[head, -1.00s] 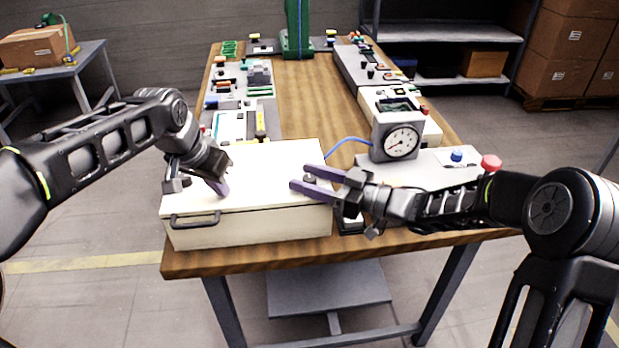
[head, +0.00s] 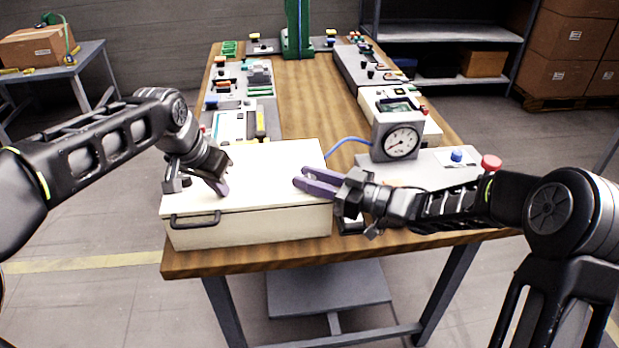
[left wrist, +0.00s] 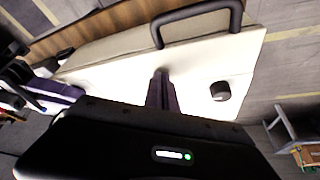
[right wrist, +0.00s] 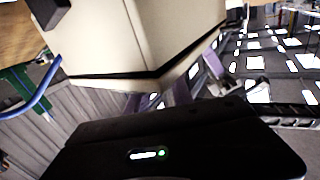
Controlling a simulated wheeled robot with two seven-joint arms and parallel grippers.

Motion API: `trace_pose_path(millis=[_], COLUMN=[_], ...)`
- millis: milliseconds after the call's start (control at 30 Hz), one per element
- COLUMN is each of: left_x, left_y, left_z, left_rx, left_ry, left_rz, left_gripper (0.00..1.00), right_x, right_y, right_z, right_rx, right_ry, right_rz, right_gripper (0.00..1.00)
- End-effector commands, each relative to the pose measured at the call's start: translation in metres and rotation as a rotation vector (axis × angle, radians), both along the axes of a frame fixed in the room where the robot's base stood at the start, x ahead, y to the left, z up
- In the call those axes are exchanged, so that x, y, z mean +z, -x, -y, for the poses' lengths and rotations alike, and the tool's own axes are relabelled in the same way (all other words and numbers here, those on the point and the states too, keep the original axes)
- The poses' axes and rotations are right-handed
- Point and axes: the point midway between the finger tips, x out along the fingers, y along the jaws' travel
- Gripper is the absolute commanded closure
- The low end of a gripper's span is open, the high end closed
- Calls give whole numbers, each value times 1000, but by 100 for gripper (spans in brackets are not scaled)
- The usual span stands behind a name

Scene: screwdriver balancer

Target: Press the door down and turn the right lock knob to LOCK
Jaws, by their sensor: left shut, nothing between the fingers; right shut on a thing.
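A cream box (head: 250,228) with a flat door (head: 270,160) on top and a dark handle (head: 195,219) stands at the table's front left. The door lies flat on the box. My left gripper (head: 222,190) is shut and empty, its tips down at the door's front left part, seemingly touching it. A black knob (left wrist: 220,91) on the door shows beside it in the left wrist view. My right gripper (head: 305,178) is shut at the door's right side, on the right lock knob, which its fingers hide. The knob's marking cannot be read.
A pressure gauge (head: 402,142) on a grey block stands right of the box, behind my right forearm. A panel with a blue knob (head: 456,156) and a red button (head: 491,162) lies further right. The wooden table middle (head: 305,100) is clear.

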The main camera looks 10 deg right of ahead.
Motion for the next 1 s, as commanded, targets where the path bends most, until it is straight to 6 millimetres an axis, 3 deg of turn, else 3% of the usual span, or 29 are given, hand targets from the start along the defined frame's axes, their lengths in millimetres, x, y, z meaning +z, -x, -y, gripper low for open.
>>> trace_pose_path(millis=[33, 467, 1000], left_x=[-8, -8, -8], left_y=[3, 3, 3], left_z=[0, 0, 0], left_rx=[-2, -2, -1], left_ry=[-5, -5, -4], left_rz=[-16, -16, -16], left_gripper=[100, 100, 100], right_x=[-1, 1, 3], right_y=[1, 2, 2], right_z=[-2, -3, -7], right_rx=[3, -118, -566], right_ry=[-2, -8, -9], right_rz=[0, 3, 6], right_gripper=[100, 100, 100])
